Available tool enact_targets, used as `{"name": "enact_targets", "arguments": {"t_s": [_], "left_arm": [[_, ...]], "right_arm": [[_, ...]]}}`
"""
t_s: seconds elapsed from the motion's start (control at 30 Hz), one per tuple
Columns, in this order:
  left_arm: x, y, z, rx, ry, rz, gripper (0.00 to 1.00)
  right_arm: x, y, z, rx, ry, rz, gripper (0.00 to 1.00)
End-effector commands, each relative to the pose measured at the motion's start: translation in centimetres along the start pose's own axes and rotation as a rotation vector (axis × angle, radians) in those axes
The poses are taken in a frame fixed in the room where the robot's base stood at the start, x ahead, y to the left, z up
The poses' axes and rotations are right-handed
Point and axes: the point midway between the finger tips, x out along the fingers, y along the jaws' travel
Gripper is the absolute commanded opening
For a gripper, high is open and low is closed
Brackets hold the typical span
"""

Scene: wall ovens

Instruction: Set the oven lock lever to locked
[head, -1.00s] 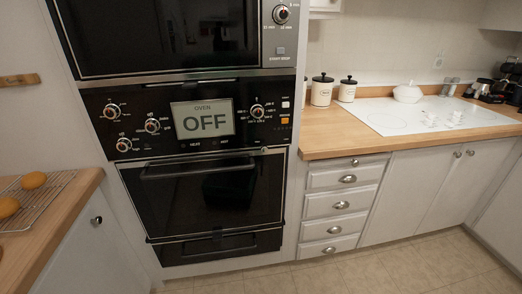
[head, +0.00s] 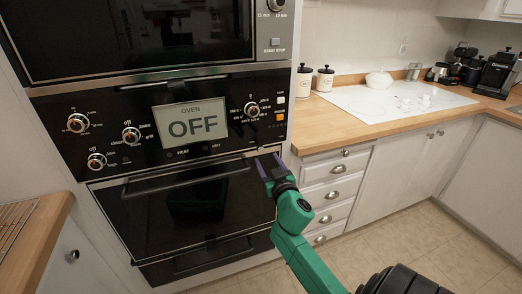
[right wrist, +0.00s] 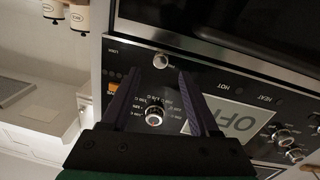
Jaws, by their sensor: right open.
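The oven (head: 190,190) has a black control panel whose display (head: 190,121) reads OFF. In the right wrist view the picture is turned over, and a small silver lever tip (right wrist: 160,61) shows on the strip at the panel's lower edge, with a small label to its left. I take this for the lock lever; its setting cannot be read. My right gripper (head: 268,164) is open and empty in front of the oven door's upper right corner. In the right wrist view its fingers (right wrist: 158,74) point toward the lever tip, which lies between and beyond them. My left gripper is not in view.
A temperature knob (head: 252,110) sits above the right gripper, with lit buttons beside it. The oven door handle (head: 185,180) runs left of the fingers. Drawers (head: 335,190) and a counter (head: 350,120) stand to the right.

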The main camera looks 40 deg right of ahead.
Motion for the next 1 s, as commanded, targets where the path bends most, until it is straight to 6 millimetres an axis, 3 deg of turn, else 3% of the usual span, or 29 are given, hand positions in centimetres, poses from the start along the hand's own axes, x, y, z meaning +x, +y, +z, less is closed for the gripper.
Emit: {"name": "enact_targets", "arguments": {"t_s": [0.1,0.23,0.57,0.73,1.0], "left_arm": [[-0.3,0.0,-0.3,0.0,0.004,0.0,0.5],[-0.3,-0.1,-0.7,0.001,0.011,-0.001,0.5],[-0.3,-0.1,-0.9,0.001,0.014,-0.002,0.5],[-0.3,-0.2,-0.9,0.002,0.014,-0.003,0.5],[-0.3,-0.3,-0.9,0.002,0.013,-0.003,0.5]], "right_arm": [[3.1,0.1,-0.2,-0.002,0.002,0.002,0.61],[5.3,0.0,0.0,-0.001,0.0,0.0,0.61],[6.2,-0.1,0.1,0.001,-0.001,-0.001,0.61],[6.2,-0.1,0.1,0.001,-0.001,-0.001,0.0],[6.2,-0.1,0.1,0.0,-0.001,-0.001,0.0]]}}
